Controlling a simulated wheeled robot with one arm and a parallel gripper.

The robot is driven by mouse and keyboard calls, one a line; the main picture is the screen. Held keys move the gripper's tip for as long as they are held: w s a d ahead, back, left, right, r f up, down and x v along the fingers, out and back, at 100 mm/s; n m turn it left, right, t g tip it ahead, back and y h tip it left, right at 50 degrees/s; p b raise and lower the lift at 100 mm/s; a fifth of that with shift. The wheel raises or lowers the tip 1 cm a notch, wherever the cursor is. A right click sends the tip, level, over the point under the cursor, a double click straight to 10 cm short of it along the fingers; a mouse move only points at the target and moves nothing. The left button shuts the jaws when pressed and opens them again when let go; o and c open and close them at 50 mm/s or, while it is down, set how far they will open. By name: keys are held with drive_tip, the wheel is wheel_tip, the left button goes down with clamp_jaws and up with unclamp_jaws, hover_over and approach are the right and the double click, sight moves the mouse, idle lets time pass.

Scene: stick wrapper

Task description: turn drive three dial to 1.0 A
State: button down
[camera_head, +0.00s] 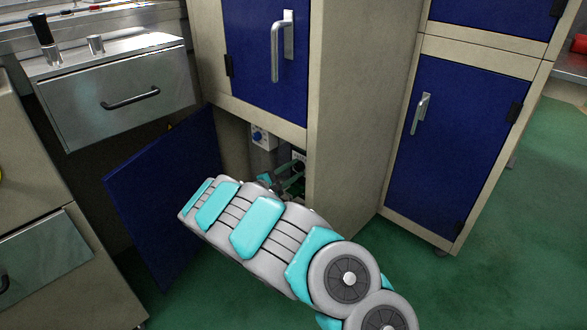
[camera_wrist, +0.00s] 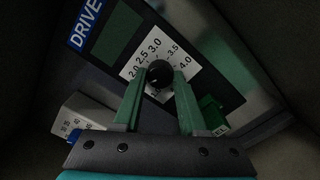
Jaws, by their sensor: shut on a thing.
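In the wrist view a small black round dial (camera_wrist: 159,74) sits on a white scale plate (camera_wrist: 128,40) with numbers from 2.0 to 4.0 legible. The lower numbers are hidden behind my fingers. A blue label reading "DRIVE" (camera_wrist: 85,22) is on the same panel; its number is out of frame. My gripper (camera_wrist: 159,80) has one finger on each side of the dial and is shut on it. The dial's pointer setting is too dark to read. In the head view my gripper (camera_head: 277,182) reaches into the open lower cabinet, where details are small and partly hidden by my arm.
A white box with a blue knob (camera_head: 261,136) is inside the cabinet; it also shows in the wrist view (camera_wrist: 72,122). A green part (camera_wrist: 212,112) is right of my fingers. The open blue door (camera_head: 160,200) stands left of my arm; the cabinet side wall (camera_head: 355,120) is right.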

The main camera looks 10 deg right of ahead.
drive_tip(key=n+p, duration=0.1)
drive_tip(key=n, duration=0.4)
drive_tip(key=shift+n+p, duration=0.4)
drive_tip(key=n+p, duration=0.1)
drive_tip(key=n, duration=0.4)
drive_tip(key=shift+p, duration=0.3)
drive_tip(key=shift+c, duration=2.3)
unclamp_jaws()
drive_tip(key=v, duration=0.7)
drive_tip(key=shift+s+a, duration=0.25)
drive_tip(key=shift+a, duration=0.05)
